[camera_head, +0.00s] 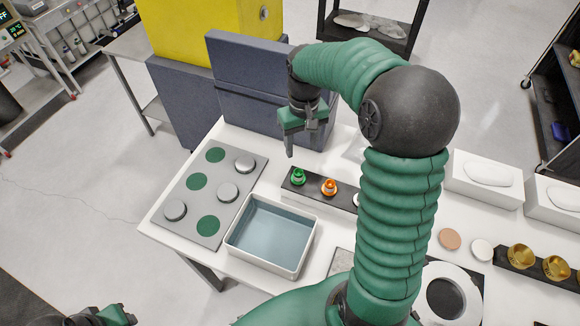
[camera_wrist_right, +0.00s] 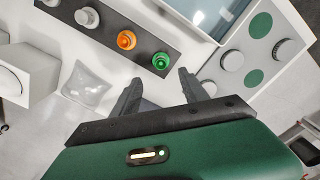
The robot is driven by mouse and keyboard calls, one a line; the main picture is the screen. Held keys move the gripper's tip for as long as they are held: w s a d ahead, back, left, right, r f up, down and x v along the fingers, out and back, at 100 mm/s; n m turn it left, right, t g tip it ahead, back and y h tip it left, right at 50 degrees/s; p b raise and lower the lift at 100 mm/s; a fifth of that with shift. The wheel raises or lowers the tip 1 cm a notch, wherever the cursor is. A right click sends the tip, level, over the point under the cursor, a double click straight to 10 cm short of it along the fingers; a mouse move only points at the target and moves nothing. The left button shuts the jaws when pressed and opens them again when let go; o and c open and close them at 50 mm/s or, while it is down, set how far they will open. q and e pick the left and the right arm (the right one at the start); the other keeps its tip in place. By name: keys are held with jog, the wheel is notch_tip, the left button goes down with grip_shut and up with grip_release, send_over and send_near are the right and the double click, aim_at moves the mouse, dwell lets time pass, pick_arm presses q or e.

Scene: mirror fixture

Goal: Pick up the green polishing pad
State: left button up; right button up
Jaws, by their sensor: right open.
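The green polishing pad (camera_head: 299,177) is a small round green piece at the left end of a dark strip on the white table. It also shows in the right wrist view (camera_wrist_right: 161,60), beyond the fingertips. My right gripper (camera_head: 301,138) is above and behind the pad in the head view, pointing down. In the right wrist view its two fingers (camera_wrist_right: 160,80) are apart with nothing between them, and the pad lies ahead of that gap, not touched. My left gripper (camera_head: 118,316) shows only partly at the bottom left edge, so its fingers cannot be made out.
An orange piece (camera_head: 330,187) stands beside the pad on the dark strip (camera_head: 314,188). A blue-lined tray (camera_head: 270,238) is in front. A grey plate (camera_head: 228,178) with green discs and grey knobs is on the left. A blue-grey block (camera_head: 257,80) stands behind.

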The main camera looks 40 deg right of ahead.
notch_tip(320, 180, down, 5)
send_over(299, 174)
notch_tip(299, 174, down, 5)
jog(key=shift+s+d+r, duration=0.15)
jog(key=f, duration=0.1)
jog(key=f+p, duration=0.1)
jog(key=f, duration=0.2)
jog(key=shift+a+f+p, duration=0.25)
jog(key=shift+a+p, duration=0.05)
jog(key=shift+a, duration=0.05)
jog(key=shift+f, duration=0.15)
pick_arm(q)
jog(key=shift+d+r, duration=0.25)
jog(key=shift+r, duration=0.5)
pick_arm(e)
jog(key=shift+w+d+f, duration=0.1)
jog(key=shift+w+d, duration=0.05)
jog(key=shift+w, duration=0.05)
jog(key=shift+c, duration=0.3)
jog(key=shift+c, duration=1.1)
jog(key=shift+s+d, duration=0.1)
jog(key=c, duration=0.5)
pick_arm(q)
jog(key=shift+s, duration=0.15)
pick_arm(e)
jog(key=shift+c, duration=1)
